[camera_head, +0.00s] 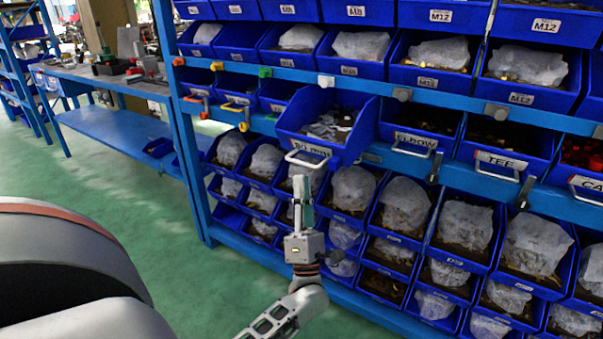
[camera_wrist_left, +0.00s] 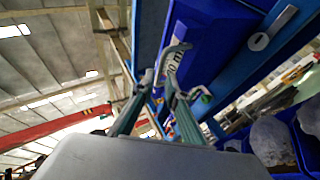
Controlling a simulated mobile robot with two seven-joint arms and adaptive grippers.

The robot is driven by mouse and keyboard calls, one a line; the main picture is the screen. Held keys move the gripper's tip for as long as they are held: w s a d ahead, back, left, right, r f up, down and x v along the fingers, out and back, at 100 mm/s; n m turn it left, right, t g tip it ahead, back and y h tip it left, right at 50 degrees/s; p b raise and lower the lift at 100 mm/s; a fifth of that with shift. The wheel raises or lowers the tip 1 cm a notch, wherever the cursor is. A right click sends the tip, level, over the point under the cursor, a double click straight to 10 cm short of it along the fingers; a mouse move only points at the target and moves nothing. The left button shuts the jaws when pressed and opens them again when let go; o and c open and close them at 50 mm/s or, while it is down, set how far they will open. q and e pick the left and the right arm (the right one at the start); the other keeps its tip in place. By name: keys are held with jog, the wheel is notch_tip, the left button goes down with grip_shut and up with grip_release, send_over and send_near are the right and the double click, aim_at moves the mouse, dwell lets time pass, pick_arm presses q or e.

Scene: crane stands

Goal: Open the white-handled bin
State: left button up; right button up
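The white-handled bin (camera_head: 325,125) is a blue bin on the middle shelf. It stands out in front of its neighbours, and small grey parts lie in it. Its white handle (camera_head: 308,160) is on the front face. My left gripper (camera_head: 302,180) points up at this handle from below. In the left wrist view its two fingers (camera_wrist_left: 160,80) come together around the handle (camera_wrist_left: 178,52), with their tips close on it. The exact contact is partly hidden. My right gripper is not in view.
Neighbouring bins with labels, such as the ELBOW bin (camera_head: 415,140) and the TEE bin (camera_head: 500,160), sit to the right. Bins with bagged parts (camera_head: 350,190) fill the rows below. A workbench (camera_head: 110,80) stands at the back left. The green floor (camera_head: 150,210) left of the rack is clear.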

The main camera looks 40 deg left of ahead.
pick_arm(q)
jog(key=v, duration=0.7)
jog(key=shift+d+f, duration=0.2)
jog(key=shift+f, duration=0.1)
jog(key=shift+s, duration=0.1)
